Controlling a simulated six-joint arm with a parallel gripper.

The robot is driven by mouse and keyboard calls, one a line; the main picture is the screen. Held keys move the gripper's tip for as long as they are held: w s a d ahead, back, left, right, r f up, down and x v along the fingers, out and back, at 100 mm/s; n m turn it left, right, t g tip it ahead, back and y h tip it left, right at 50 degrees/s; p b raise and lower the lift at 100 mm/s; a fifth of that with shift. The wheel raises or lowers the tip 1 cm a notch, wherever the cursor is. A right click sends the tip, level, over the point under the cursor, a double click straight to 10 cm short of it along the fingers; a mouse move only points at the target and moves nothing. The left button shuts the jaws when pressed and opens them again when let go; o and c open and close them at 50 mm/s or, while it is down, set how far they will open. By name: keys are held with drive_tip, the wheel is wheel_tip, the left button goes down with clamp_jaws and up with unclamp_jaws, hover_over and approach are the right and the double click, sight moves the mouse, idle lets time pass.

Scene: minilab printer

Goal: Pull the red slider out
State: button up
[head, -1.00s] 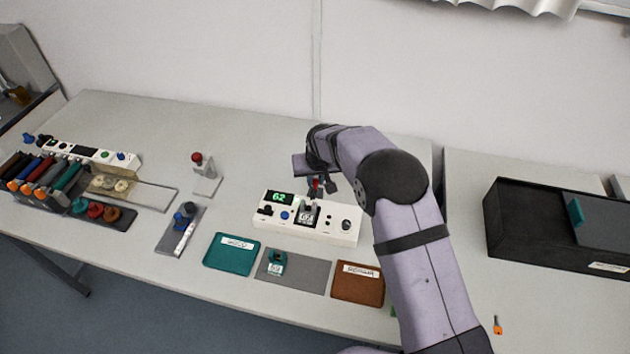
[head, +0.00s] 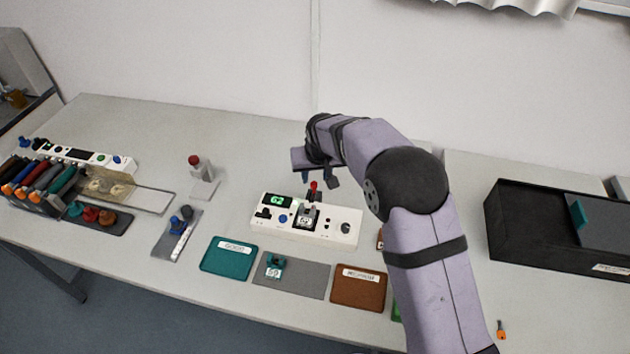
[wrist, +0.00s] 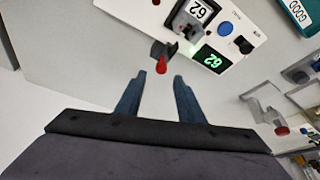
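A small red-tipped lever (head: 313,186) stands at the back edge of a white device (head: 335,235). It also shows in the wrist view (wrist: 161,65), with a dark bracket behind the red tip. My gripper (head: 321,181) is above and behind the device. In the wrist view my gripper (wrist: 158,80) is open, its two blue-grey fingers apart and empty. The red tip lies just beyond the fingertips, roughly midway between them, and appears untouched. At the far left, a red bar (head: 36,174) stands in a rack among several coloured bars with orange ends.
The device has a green display (head: 277,200) and a clamp with a number tag. A red-topped block (head: 195,162) stands to its left. Teal (head: 228,262), grey and brown trays lie in front. A black box (head: 520,245) is at the right. The table behind is clear.

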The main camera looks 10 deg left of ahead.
drive_tip(key=shift+b+v, duration=0.35)
drive_tip(key=shift+v, duration=1.15)
drive_tip(key=s+d+r+m+g+h, duration=0.1)
drive_tip(key=s+d, duration=0.5)
drive_tip(key=d, duration=0.4)
drive_tip(key=s+d+m+g+h, duration=0.1)
drive_tip(key=s+d, duration=0.4)
drive_tip(key=d, duration=0.5)
drive_tip(key=s+d+f+m+g, duration=0.1)
drive_tip(key=s+d, duration=0.4)
drive_tip(key=s, duration=0.4)
drive_tip(key=s+d+f+m+g, duration=0.1)
drive_tip(key=s+d, duration=0.3)
drive_tip(key=s, duration=0.5)
drive_tip(key=shift+s+d, duration=0.25)
drive_tip(key=shift+d, duration=0.1)
